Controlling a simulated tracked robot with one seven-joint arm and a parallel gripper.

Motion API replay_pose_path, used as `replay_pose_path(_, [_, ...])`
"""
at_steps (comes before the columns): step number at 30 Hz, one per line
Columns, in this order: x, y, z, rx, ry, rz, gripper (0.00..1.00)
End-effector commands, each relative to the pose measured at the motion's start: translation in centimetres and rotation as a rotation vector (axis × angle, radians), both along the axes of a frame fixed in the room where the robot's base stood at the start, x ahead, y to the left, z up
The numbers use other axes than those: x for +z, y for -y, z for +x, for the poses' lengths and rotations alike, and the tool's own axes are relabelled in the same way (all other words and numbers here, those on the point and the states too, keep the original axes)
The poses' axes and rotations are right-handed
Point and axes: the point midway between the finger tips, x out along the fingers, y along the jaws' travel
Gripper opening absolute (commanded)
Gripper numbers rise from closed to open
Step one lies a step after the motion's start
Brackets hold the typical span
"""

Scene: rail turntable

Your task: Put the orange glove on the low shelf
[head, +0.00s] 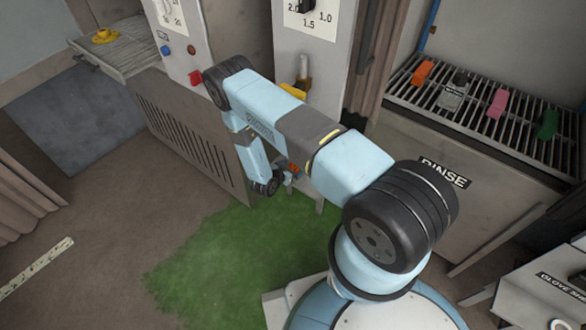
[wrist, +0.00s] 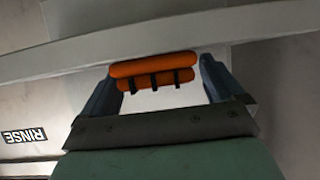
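My gripper (wrist: 155,78) has an orange, padded thing with black bands, which looks like the orange glove (wrist: 150,68), between its two fingers. The fingers meet its two ends. Most of the gripper is hidden behind my arm. I cannot tell which surface is the low shelf. A pale beam or edge (wrist: 60,57) runs just past the glove in the wrist view.
The RINSE unit (head: 425,195) stands at right, with an orange block (head: 422,73), a bottle (head: 455,90), a pink block (head: 497,103) and a green block (head: 547,124) on its rack. A tray (head: 125,48) with a yellow item is back left.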

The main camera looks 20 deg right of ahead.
Motion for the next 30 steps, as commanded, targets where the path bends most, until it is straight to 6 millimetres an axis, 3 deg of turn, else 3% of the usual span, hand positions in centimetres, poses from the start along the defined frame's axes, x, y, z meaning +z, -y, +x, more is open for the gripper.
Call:
replay_pose_path(13, [0.5, -0.7, -0.5, 0.001, 0.0, 0.0, 1.0])
replay_pose_path(30, [4.7, -7.4, -6.0, 0.001, 0.0, 0.001, 1.0])
